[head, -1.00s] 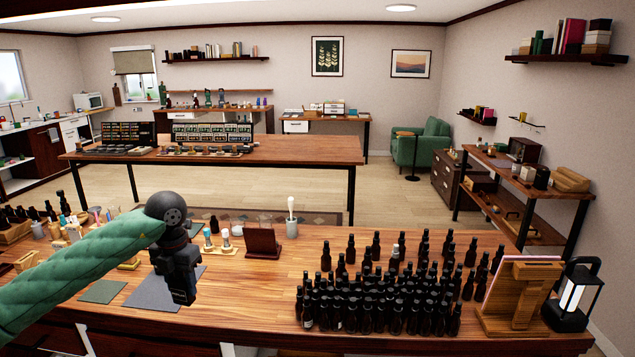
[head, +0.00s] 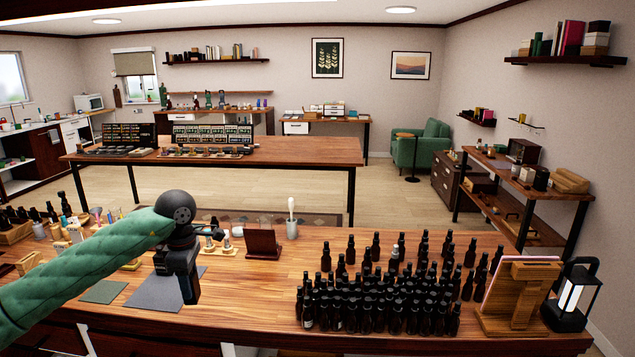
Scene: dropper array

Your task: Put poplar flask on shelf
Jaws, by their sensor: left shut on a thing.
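My left gripper (head: 189,292) hangs from the arm's dark round wrist, over the grey mat on the near table. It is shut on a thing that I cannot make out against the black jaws. Many dark brown bottles (head: 375,300) stand close together at the right of this table, and several more stand looser behind them. No label is readable, so I cannot tell which flask is the poplar one. Wall shelves hang at the back (head: 215,61) and upper right (head: 566,61). My right gripper is not in view.
A grey mat (head: 150,294) and a green mat (head: 103,291) lie at the table's left front. A wooden stand (head: 515,300) and a lantern (head: 572,297) are at the right. The table's middle is clear.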

